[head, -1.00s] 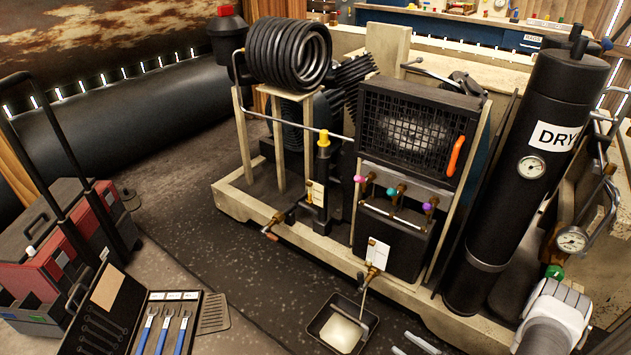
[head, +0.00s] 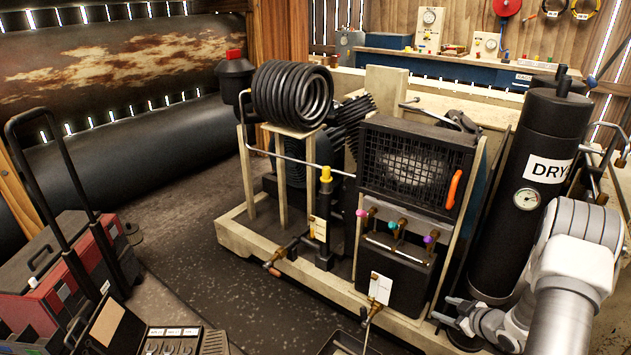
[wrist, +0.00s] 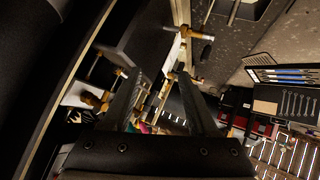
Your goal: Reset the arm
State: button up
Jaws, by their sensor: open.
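My gripper (head: 447,311) is at the lower right of the head view, in front of the base of the black DRY cylinder (head: 530,170). Its fingers point left and are apart, with nothing seen between them. My white arm reaches in from the right edge. In the wrist view both dark fingers of my gripper (wrist: 158,78) stand apart. The air compressor (head: 310,190) stands in the middle of the head view, with a black coil, a fan grille and small coloured valve knobs. Brass fittings (wrist: 198,36) show beyond the fingers in the wrist view.
A red toolbox (head: 60,285) with a tall handle stands at the left. An open wrench case (head: 170,340) lies at the bottom. A dark tray (head: 345,343) is partly cut off at the bottom edge. Dark floor (head: 190,240) left of the compressor is clear.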

notch_tip(320, 180, up, 23)
jog(key=w+m+h, duration=0.2)
jog(key=m+h, duration=0.1)
jog(key=h, duration=0.3)
jog(key=s+a+r+m+g, duration=0.2)
jog(key=s+a+r+m, duration=0.2)
jog(key=s+a+r, duration=0.45)
jog(key=s+a+r+m+g+y, duration=0.15)
jog(key=s+a, duration=0.25)
jog(key=s, duration=0.4)
jog(key=s+a+r, duration=0.3)
jog(key=s+a, duration=0.2)
jog(key=s, duration=0.2)
jog(key=s+a+r+m+g+y, duration=0.15)
jog(key=s+a, duration=0.25)
jog(key=s, duration=0.4)
notch_tip(320, 180, up, 25)
jog(key=n+p, duration=0.1)
jog(key=p, duration=2.3)
jog(key=shift+w+t, duration=0.3)
jog(key=shift+w, duration=0.05)
